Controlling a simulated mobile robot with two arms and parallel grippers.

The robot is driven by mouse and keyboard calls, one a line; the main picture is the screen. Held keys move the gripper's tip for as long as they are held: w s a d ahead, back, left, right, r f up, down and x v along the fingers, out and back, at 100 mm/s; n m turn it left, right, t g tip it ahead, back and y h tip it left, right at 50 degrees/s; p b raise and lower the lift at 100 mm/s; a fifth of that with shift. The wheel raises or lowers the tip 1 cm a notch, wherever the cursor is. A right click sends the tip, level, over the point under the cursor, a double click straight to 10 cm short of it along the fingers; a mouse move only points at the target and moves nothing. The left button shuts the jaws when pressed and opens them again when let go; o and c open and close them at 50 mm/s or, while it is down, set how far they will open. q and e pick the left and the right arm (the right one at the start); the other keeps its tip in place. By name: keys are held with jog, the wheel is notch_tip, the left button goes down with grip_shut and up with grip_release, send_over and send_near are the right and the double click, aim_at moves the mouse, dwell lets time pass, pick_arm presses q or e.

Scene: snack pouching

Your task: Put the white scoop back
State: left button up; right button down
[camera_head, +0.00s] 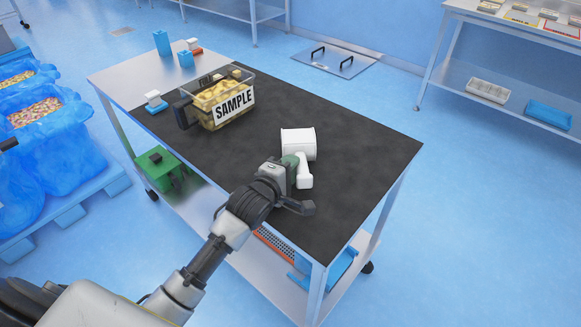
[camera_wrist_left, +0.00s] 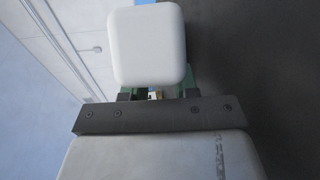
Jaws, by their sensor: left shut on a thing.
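The white scoop (camera_head: 298,145) is over the black mat (camera_head: 350,140) near the right part of the table. Its cup points toward the back and its handle toward me. My left gripper (camera_head: 290,168) is shut on the scoop at its handle. In the left wrist view the white end of the scoop (camera_wrist_left: 147,47) shows just beyond the gripper (camera_wrist_left: 160,95). I cannot tell whether the scoop touches the mat or is a little above it. My right gripper is not in view.
A clear bin (camera_head: 222,92) with a SAMPLE label and yellow snacks stands farther back on the mat. Small blue and white items (camera_head: 155,102) are on the table's left side. The mat right of the scoop is clear. Blue-lined bins (camera_head: 45,130) stand at the left.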

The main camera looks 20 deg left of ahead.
pick_arm(q)
jog(key=o, duration=1)
jog(key=shift+f, duration=0.1)
jog(key=v, duration=1.2)
jog(key=shift+r, duration=0.2)
